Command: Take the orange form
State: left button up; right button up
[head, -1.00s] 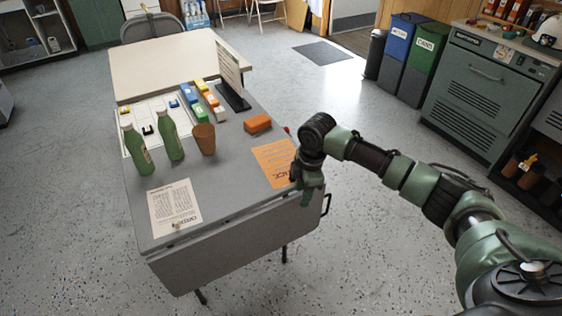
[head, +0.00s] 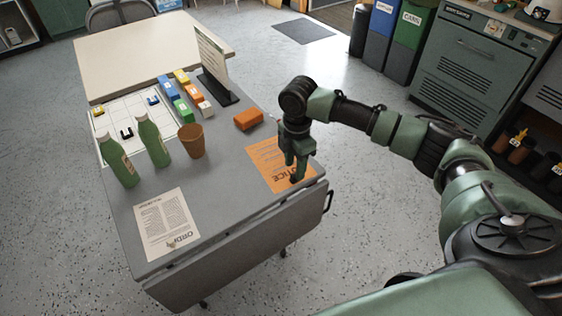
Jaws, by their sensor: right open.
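The orange form (head: 268,163) is a flat orange sheet with dark print, lying on the grey table near its right edge. The word part "TICE" shows on it. My right gripper (head: 294,178) points down over the right side of the orange form, with its fingers apart and nothing seen between them. It hides part of the sheet. I cannot tell whether the fingertips touch the paper. My left gripper is not in view.
The grey table (head: 222,208) also holds a white printed sheet (head: 167,222), two green bottles (head: 153,141), a brown cup (head: 191,143), an orange block (head: 248,119), several coloured blocks and an upright sign (head: 213,60). Bins and a cabinet (head: 480,70) stand at the back right.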

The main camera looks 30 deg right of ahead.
notch_tip(320, 180, down, 3)
jog(key=shift+w+d, duration=0.15)
jog(key=shift+f, duration=0.45)
grip_shut()
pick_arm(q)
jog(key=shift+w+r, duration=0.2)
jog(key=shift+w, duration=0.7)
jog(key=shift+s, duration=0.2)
